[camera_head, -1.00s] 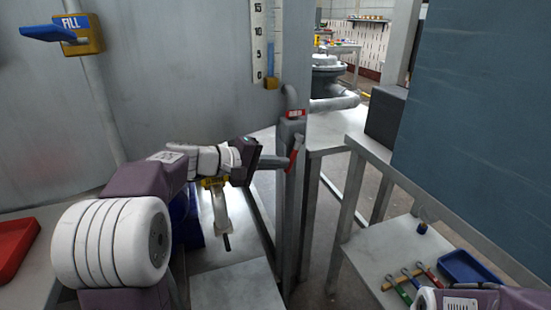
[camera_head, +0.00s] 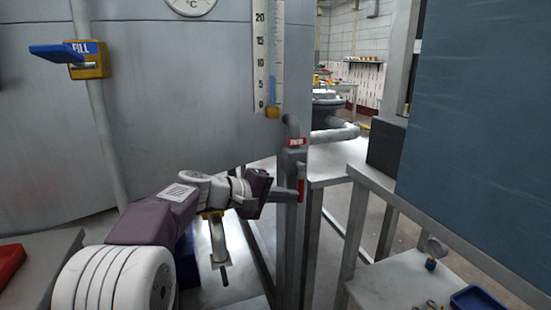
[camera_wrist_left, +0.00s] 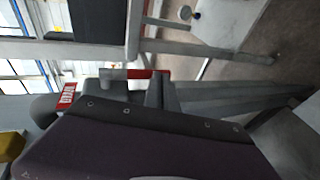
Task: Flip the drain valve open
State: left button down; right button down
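The drain valve stands on a grey pipe beside the tank. Its red label (camera_head: 297,142) is on top, and its red lever (camera_head: 301,187) hangs almost straight down. In the left wrist view the label (camera_wrist_left: 68,94) is at the left and part of the red lever (camera_wrist_left: 158,73) shows behind the fingers. My left gripper (camera_head: 296,195) reaches in from the left with its fingers together, at the lever's lower part. It looks shut, with nothing seen between the fingers. Whether it touches the lever is hard to tell. My right gripper is not in view.
A FILL valve (camera_head: 88,60) with a blue lever is on the tank's left pipe. A level scale (camera_head: 268,60) is above the drain valve. Metal frames and a bench (camera_head: 395,285) with a blue tray (camera_head: 478,299) stand at the right. A red tray (camera_head: 10,262) lies at left.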

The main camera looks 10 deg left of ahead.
pick_arm(q)
jog(key=shift+d+f, duration=0.1)
jog(key=p+v, duration=0.3)
jog(key=v, duration=0.6)
jog(key=shift+s, duration=0.1)
dwell(0.4)
